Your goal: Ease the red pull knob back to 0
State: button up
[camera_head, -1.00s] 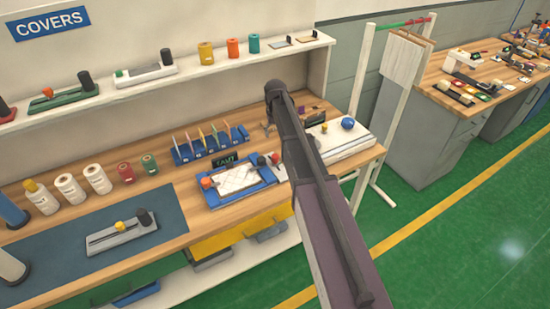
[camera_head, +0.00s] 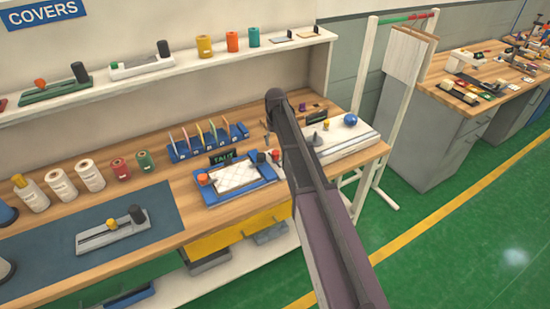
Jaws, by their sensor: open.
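A blue fixture (camera_head: 240,195) on the wooden bench holds a white quilted pad (camera_head: 236,178). A red-orange knob (camera_head: 203,179) stands at its left side. A second small red knob (camera_head: 275,155) stands near its right back corner, beside a black knob (camera_head: 261,157). I cannot tell which is the pull knob, and no scale or 0 mark is readable. A small display reading TAUT (camera_head: 221,157) stands behind the fixture. My gripper (camera_head: 267,129) is mostly hidden behind my arm; a small grey part shows behind the fixture's right end, apart from the knobs. It appears open and empty.
Blue racks (camera_head: 208,143) stand behind the fixture. A white unit with a blue ball (camera_head: 350,119) is to the right. Rolls (camera_head: 90,175) and a grey slider (camera_head: 112,234) are left. A shelf (camera_head: 190,68) runs above. Green floor (camera_head: 430,260) lies open at right.

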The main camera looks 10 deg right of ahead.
aim_at(275, 152)
jog(key=shift+f+b, duration=3.05)
jog(key=shift+f, duration=0.25)
grip_shut()
jog(key=shift+w, duration=0.1)
